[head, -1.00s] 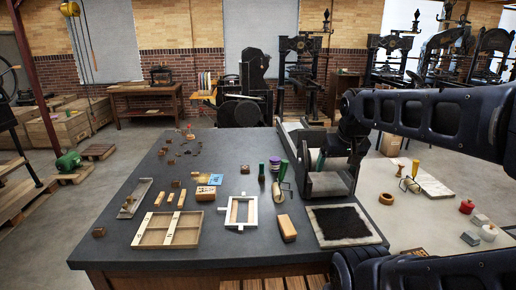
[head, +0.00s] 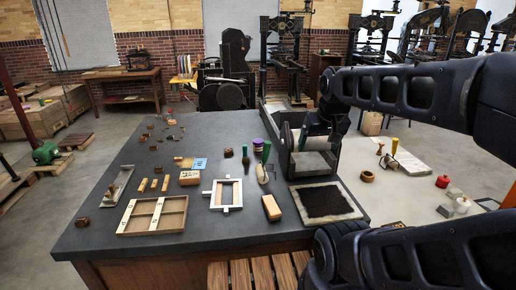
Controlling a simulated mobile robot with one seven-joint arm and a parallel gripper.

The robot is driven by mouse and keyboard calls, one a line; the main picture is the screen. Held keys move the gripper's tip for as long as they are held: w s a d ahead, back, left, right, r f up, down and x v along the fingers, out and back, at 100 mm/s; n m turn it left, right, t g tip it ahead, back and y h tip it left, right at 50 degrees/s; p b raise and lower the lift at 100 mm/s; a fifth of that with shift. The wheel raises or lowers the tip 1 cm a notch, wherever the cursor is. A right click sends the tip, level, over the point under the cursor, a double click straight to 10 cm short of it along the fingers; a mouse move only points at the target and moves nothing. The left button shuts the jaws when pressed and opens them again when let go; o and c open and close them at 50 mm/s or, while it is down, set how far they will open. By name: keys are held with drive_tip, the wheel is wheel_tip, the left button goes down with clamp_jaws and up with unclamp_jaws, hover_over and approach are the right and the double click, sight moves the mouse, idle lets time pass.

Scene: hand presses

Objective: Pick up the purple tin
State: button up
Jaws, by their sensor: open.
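The purple tin (head: 258,144) is a small, round, purple-topped thing. It stands on the dark grey worktable (head: 105,237), towards the back right. The green handle of a tool (head: 266,152) stands just in front of it and seems to overlap its edge in the picture. A dark green-topped tool (head: 245,158) stands in front of it to the left. My arm comes in from the right, and I cannot make out my gripper or its fingertips. Nothing is seen touching the tin from my side.
A roller press (head: 312,162) stands right of the tin, under my arm. In front lie an ink slab (head: 328,201), a wooden block (head: 271,207), a white frame (head: 211,203) and a divided wooden tray (head: 127,229).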

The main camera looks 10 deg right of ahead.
idle(0.3)
drive_tip(key=shift+c, duration=0.8)
